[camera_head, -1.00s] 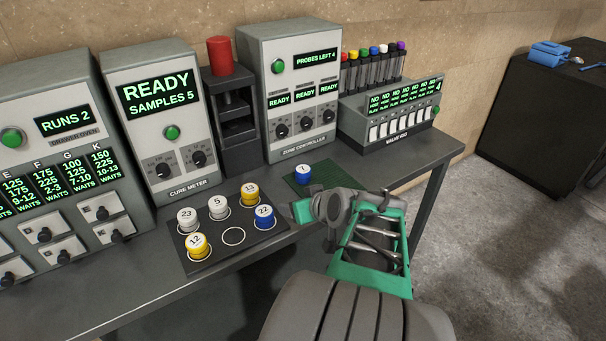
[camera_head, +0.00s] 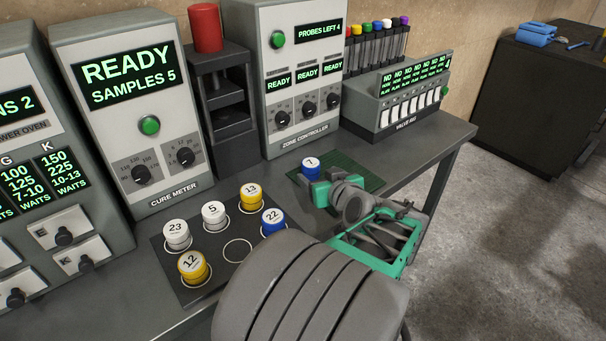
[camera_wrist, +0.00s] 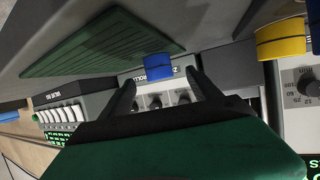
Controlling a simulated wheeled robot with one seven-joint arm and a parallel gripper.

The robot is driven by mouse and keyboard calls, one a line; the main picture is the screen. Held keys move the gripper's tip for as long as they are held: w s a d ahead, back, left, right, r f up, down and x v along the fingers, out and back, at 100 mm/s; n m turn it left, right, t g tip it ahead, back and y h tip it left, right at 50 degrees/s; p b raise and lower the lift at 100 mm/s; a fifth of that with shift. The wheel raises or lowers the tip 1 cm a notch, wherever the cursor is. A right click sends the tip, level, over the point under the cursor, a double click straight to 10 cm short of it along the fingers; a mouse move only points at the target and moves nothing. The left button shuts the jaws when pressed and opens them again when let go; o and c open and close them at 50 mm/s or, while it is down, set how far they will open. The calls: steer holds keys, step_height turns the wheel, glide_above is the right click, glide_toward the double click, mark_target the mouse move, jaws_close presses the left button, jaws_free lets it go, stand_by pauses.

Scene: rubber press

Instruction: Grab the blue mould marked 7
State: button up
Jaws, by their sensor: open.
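The blue mould marked 7 (camera_head: 310,167) stands upright on the left part of the green mat (camera_head: 352,174), on the bench. Its white top shows the number. My gripper (camera_head: 322,187) is right by it, on its near side in the head view. In the wrist view the blue mould (camera_wrist: 158,66) appears ahead, between the lines of the two dark fingers (camera_wrist: 158,90). The fingers are spread apart with nothing between them, and a small gap to the mould seems to show. My arm hides part of the mat.
A dark tray (camera_head: 210,271) to the left holds several moulds, including a blue one marked 22 (camera_head: 273,222) and a yellow one marked 13 (camera_head: 250,197). One ring is empty. The zone controller (camera_head: 297,75) and valve rig (camera_head: 398,97) stand behind the mat.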

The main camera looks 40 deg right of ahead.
mark_target(314, 171)
steer(key=x, duration=0.7)
steer(key=shift+w+d+f+p, duration=0.2)
steer(key=shift+d+p, duration=0.1)
steer(key=shift+p, duration=0.1)
steer(key=shift+c, duration=0.3)
jaws_close()
